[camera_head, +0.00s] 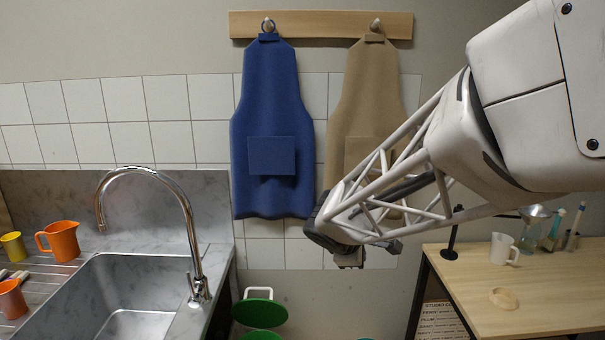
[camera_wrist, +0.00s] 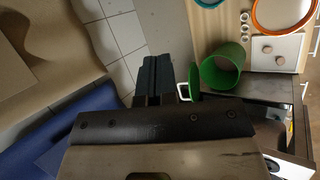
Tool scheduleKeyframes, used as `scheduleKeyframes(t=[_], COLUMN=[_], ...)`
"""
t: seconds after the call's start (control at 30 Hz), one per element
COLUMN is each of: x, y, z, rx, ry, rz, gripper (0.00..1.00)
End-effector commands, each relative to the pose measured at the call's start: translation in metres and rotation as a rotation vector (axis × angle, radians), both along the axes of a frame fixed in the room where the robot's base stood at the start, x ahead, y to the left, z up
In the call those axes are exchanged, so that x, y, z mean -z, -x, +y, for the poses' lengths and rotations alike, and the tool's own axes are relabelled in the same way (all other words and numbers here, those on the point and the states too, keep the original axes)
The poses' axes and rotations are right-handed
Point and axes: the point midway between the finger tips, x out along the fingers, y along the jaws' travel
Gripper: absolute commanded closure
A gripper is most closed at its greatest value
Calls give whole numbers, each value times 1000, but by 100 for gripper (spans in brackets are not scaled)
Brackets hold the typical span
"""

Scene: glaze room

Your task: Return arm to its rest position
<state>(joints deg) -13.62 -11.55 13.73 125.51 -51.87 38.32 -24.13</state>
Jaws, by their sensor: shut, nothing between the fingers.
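My arm reaches in from the right in the head view, its white lattice link sloping down to the left. My gripper (camera_head: 349,260) is small at the lower end of the arm, in front of the tiled wall and below the tan apron. In the wrist view my gripper (camera_wrist: 153,75) shows dark fingers pressed together, with nothing between them. It touches nothing that I can see.
A blue apron (camera_head: 271,125) and a tan apron (camera_head: 372,90) hang behind the arm. A sink with a tall tap (camera_head: 190,235) is at left. A wooden table (camera_head: 500,290) with a white mug (camera_head: 503,249) is at right. Green containers (camera_head: 260,312) stand low between them.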

Motion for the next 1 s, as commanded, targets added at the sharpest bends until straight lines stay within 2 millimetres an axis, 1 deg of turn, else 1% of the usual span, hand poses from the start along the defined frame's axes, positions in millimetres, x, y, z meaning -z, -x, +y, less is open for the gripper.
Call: scheduleKeyframes(t=[0.03, 0.2, 0.37, 0.4, 0.47, 0.5, 0.67, 0.8, 0.9, 1.0], x=[-7, -18, -26, -27, -30, -31, -34, -33, -33, -32], y=[14, 61, 105, 116, 133, 144, 188, 225, 249, 268], z=[-9, -33, -50, -53, -57, -60, -66, -67, -66, -64], rx=[57, 255, 437, 481, 546, 591, 763, 910, 1006, 1085], ry=[-35, -159, -277, -307, -352, -381, -503, -610, -684, -748], rz=[-9, -25, -37, -39, -44, -45, -50, -48, -44, -39], gripper=[100, 100, 100, 100, 100, 100, 100, 100, 100, 100])
